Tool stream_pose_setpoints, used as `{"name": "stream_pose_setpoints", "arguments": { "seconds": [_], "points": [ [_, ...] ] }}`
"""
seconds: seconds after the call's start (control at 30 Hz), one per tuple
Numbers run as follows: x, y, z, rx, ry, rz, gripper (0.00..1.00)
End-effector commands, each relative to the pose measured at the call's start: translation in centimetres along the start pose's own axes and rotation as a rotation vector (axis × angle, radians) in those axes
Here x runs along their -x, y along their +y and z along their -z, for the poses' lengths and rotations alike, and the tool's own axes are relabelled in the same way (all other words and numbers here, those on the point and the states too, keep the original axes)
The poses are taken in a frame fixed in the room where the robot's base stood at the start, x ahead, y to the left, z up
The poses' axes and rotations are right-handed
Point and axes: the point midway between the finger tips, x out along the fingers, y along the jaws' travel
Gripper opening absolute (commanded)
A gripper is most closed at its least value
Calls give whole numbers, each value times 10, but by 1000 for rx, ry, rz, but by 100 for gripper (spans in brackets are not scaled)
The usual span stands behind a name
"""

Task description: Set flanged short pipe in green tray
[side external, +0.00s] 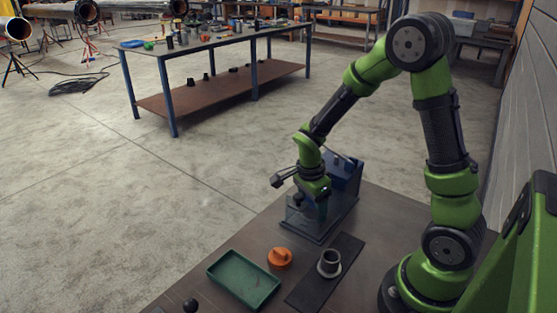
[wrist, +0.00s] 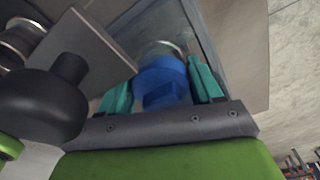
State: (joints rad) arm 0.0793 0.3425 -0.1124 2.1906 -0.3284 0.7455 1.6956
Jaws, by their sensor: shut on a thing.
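A grey flanged short pipe (side external: 329,262) stands upright on a dark strip on the table, flange down. The green tray (side external: 243,279) lies to its left near the table's front edge and looks empty. My gripper (side external: 316,208) is down at the blue-backed fixture, behind the pipe and tray and apart from both. In the wrist view, my gripper (wrist: 160,86) has its teal fingers on either side of a blue part (wrist: 162,78), shut on it. The part's far end is blurred, and I cannot tell whether it touches the fixture.
The blue fixture (side external: 345,174) has clear panels close around my gripper. An orange part (side external: 279,258) sits between tray and pipe. A black knob (side external: 190,304) is at the front edge. A dark round-ended object (wrist: 45,105) is close at left in the wrist view.

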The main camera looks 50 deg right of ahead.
Motion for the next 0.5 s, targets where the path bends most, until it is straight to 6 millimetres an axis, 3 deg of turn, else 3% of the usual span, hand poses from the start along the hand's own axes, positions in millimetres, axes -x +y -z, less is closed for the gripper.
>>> {"name": "stream_pose_setpoints", "arguments": {
  "seconds": [0.3,0.5],
  "points": [
    [62,-2,7,0,-2,10,29],
    [91,-1,11,1,-2,7,29]
  ]
}}
